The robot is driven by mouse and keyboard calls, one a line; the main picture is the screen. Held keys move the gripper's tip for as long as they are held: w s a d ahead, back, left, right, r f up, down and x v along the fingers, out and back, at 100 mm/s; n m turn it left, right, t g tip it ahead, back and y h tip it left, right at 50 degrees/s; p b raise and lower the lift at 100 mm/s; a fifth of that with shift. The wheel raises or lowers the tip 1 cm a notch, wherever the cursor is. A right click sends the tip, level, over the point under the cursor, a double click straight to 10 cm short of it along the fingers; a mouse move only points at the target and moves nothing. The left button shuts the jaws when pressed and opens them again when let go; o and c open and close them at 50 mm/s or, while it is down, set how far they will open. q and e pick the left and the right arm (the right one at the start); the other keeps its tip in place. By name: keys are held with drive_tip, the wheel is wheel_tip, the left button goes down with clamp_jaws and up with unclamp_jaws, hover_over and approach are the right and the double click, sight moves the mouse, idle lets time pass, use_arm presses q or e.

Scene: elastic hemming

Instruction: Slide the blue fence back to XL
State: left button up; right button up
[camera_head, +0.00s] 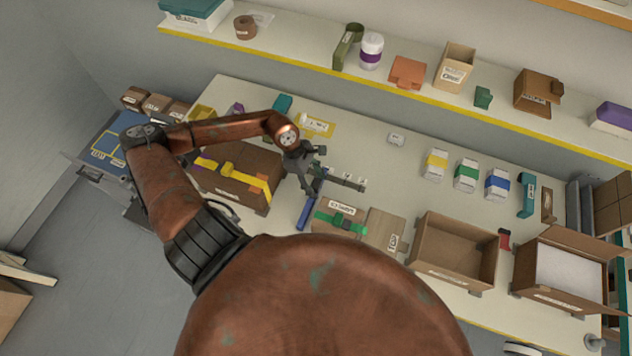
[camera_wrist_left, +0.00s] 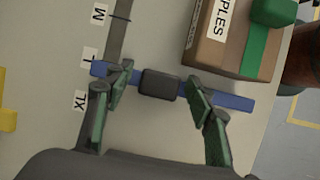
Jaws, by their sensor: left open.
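The blue fence (camera_head: 307,213) lies on the table beside the box with the green strap. In the left wrist view the blue fence (camera_wrist_left: 233,101) is a long bar with a dark block (camera_wrist_left: 158,84) at its middle. Its left end lies by the L label (camera_wrist_left: 89,57). The M label (camera_wrist_left: 99,14) and the XL label (camera_wrist_left: 81,101) stand on either side of L, along the grey rail (camera_wrist_left: 117,38). My left gripper (camera_wrist_left: 160,79) is open, its fingers over the bar on either side of the block, with gaps to it. Contact with the bar is unclear.
The cardboard box with a green strap (camera_head: 328,216) sits close to the fence on the side away from XL. A larger box with yellow straps (camera_head: 232,182) stands to the left in the head view. Open cartons (camera_head: 422,238) stand to the right.

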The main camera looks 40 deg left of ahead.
use_arm(q)
clamp_jaws()
idle(0.6)
